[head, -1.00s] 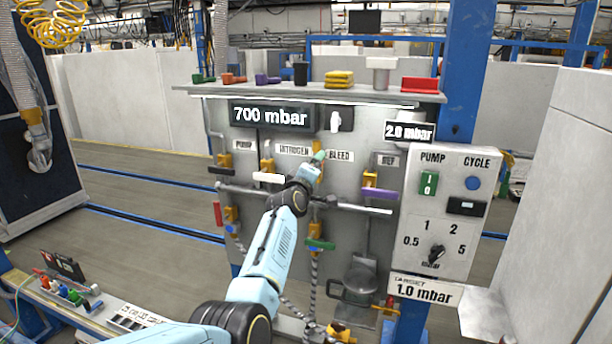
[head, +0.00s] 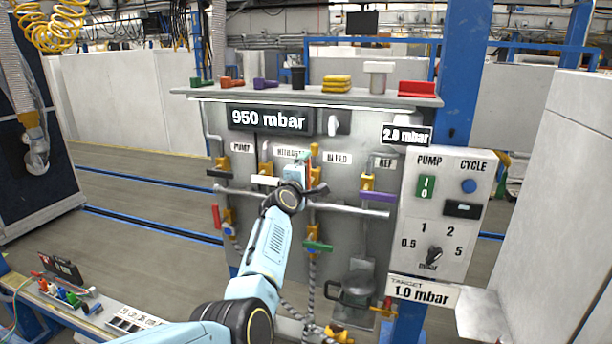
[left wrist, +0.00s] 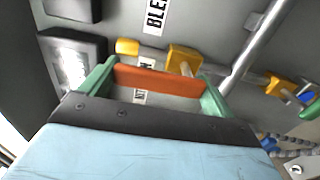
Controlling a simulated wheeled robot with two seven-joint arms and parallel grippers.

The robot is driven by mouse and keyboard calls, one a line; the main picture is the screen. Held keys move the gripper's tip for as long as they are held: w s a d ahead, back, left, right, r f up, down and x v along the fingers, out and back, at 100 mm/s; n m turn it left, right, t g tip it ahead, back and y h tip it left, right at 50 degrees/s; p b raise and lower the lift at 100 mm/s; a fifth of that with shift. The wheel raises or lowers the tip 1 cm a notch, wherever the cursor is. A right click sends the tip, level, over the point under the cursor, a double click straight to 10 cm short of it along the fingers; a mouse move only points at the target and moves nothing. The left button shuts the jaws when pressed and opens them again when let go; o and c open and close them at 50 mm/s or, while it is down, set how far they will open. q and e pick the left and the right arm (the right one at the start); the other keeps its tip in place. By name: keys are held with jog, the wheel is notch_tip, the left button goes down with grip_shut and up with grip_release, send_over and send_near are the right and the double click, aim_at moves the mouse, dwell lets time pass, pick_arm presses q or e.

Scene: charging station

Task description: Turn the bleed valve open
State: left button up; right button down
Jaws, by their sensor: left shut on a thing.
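The bleed valve has an orange-red lever handle (left wrist: 160,82) on a yellow body (left wrist: 184,60), seen close in the left wrist view. My left gripper (left wrist: 157,76) has its green fingers at the two ends of this handle and is shut on it. In the head view my left gripper (head: 304,170) is at the panel, just left of and below the BLEED label (head: 337,158), and hides most of the valve. My right gripper is not in view.
The pressure display (head: 269,119) reads 950 mbar. Close by are a white-handled valve (head: 265,181), a purple-handled valve (head: 378,196) and a green-handled valve (head: 318,246). A horizontal pipe (head: 365,210) crosses the panel. The control box (head: 445,215) stands at the right.

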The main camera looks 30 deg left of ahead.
pick_arm(q)
jog(key=o, duration=1.1)
jog(key=shift+o, duration=0.2)
jog(key=s+d, duration=0.2)
jog(key=s, duration=1.1)
jog(key=shift+d+p, duration=0.2)
jog(key=shift+p, duration=0.15)
jog(key=shift+s, duration=0.1)
